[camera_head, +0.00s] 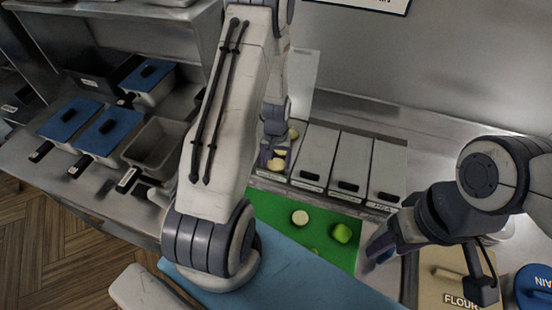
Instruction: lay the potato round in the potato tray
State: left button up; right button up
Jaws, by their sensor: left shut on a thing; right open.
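My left gripper (271,152) reaches over the open potato tray (295,158) at the left end of a row of metal containers. It is shut on a pale yellow potato round (280,153), low over the tray; whether the round touches the tray is unclear. Other pale rounds show beside the fingers in the tray, one lower (275,164) and one farther back (293,133). My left arm hides part of that area. My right gripper (379,247) is open and empty, at the right edge of the green board.
The green board (272,207) holds a pale round piece (299,217) and a green vegetable (342,233). Lidded containers (348,165) stand right of the tray. A flour bin (450,285) is at front right. Blue-lidded pans (108,130) stand on the left counter.

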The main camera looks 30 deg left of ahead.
pick_arm(q)
jog(key=shift+f, duration=0.3)
jog(key=o, duration=0.8)
jog(key=shift+r, duration=0.1)
jog(key=shift+r+b, duration=1.2)
jog(key=shift+r, duration=4)
